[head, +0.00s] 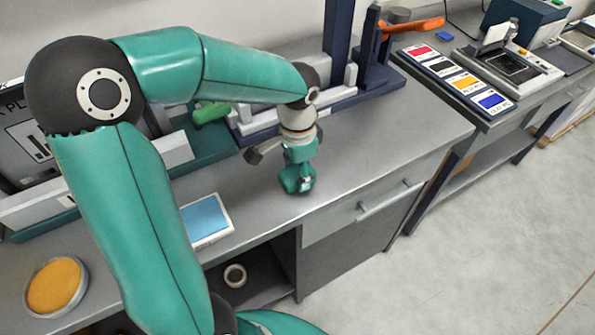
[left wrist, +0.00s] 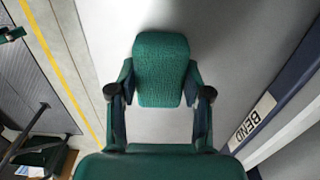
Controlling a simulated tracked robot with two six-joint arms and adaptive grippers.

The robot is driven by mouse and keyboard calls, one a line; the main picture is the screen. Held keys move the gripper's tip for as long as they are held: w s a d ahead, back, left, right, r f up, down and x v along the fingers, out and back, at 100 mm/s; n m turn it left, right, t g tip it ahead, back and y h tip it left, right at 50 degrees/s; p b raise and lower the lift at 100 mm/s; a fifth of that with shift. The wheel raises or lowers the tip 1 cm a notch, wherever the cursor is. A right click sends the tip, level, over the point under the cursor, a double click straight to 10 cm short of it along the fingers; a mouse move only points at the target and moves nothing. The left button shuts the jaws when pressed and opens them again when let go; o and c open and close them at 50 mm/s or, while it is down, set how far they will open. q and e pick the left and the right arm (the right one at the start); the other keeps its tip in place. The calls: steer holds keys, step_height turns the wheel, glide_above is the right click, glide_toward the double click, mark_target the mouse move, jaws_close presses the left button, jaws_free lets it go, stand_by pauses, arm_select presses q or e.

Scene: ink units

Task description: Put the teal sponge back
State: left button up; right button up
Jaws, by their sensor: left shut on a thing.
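The teal sponge (left wrist: 162,68) is a rounded block with a woven-looking surface. In the left wrist view it sits between the two fingers of my left gripper (left wrist: 160,95), which are shut on its sides. In the head view the left gripper (head: 298,180) points down over the grey bench, near its front edge. The sponge is hard to tell from the teal fingers there. I cannot tell how far it is above the bench top. My right gripper is not in view.
A white tray with a blue pad (head: 205,217) and a round dish with a yellow-orange fill (head: 55,286) stand on the bench to the left. A dark blue machine (head: 345,60) stands behind the gripper. Bench top to the right (head: 390,130) is clear. A ring (head: 235,275) lies below.

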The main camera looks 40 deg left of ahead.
mark_target(297, 171)
arm_select(q)
steer(key=o, duration=1)
steer(key=shift+f, duration=0.1)
step_height(297, 171, up, 12)
steer(key=shift+r+p, duration=0.1)
steer(key=shift+p, duration=0.35)
